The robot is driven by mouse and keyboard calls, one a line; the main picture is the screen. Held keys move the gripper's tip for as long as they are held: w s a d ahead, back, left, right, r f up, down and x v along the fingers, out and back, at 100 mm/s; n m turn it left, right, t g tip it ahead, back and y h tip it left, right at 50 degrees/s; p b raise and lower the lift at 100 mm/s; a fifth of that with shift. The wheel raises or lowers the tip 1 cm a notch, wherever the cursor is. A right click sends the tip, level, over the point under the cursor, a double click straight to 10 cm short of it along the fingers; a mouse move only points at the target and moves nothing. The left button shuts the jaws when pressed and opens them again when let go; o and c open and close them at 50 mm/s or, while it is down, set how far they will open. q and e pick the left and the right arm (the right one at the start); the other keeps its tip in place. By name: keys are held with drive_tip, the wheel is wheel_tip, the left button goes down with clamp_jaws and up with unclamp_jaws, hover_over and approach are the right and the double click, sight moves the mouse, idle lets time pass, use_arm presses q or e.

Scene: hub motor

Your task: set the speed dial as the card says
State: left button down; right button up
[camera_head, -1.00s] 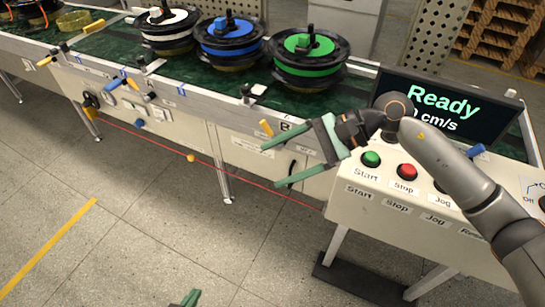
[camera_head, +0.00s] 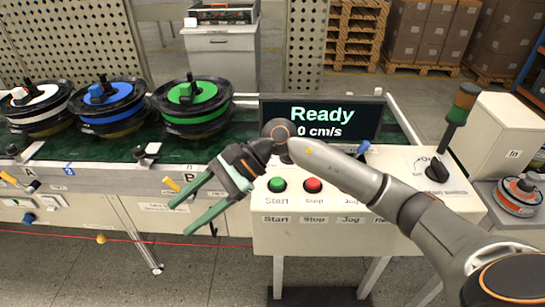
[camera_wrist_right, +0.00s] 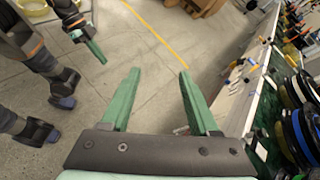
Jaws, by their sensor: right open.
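The control panel (camera_head: 350,225) has a green Start button (camera_head: 277,185) and a red Stop button (camera_head: 313,185). The screen (camera_head: 322,118) above it reads "Ready" and "0 cm/s". A black rotary knob (camera_head: 436,170) at the panel's right end has "On" beside it. I cannot make out a speed dial or card; my right arm covers part of the panel. My right gripper (camera_head: 195,216) is open and empty, left of the panel and in front of the conveyor. It also shows in the right wrist view (camera_wrist_right: 157,88). My left gripper (camera_wrist_right: 92,46) shows only there, its opening unclear.
The conveyor rail (camera_head: 110,182) carries reels with white, blue (camera_head: 108,97) and green (camera_head: 192,98) bands. A signal post (camera_head: 458,112) and a pale box (camera_head: 498,135) stand at the right. Open floor (camera_head: 60,270) lies in front of the conveyor.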

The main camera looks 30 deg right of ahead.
drive_tip(key=w+d+f+m+t+h+b, duration=0.1)
drive_tip(key=w+d+m+h+b, duration=0.3)
drive_tip(key=d, duration=0.5)
drive_tip(key=w+d+r+m+t+h+b, duration=0.1)
drive_tip(key=d+r+m+h+b, duration=0.2)
drive_tip(key=d, duration=0.5)
drive_tip(key=w+d+r+m+t+h, duration=0.1)
drive_tip(key=d+r+m, duration=0.1)
drive_tip(key=d+m, duration=0.4)
drive_tip(key=w+d+r+m+t+h+b, duration=0.1)
drive_tip(key=d+r+m+h+b, duration=0.15)
drive_tip(key=d, duration=0.65)
use_arm(q)
drive_tip(key=w+d+f+b, duration=0.1)
drive_tip(key=d+f, duration=0.2)
drive_tip(key=f, duration=0.5)
drive_tip(key=shift+w+m+h, duration=0.25)
drive_tip(key=shift+m+h, duration=0.05)
drive_tip(key=shift+h, duration=0.1)
use_arm(e)
drive_tip(key=x, duration=0.8)
drive_tip(key=a+x, duration=0.1)
drive_tip(key=x, duration=0.3)
drive_tip(key=shift+s, duration=0.3)
use_arm(q)
drive_tip(key=shift+d, duration=0.1)
use_arm(e)
drive_tip(key=shift+c, duration=0.3)
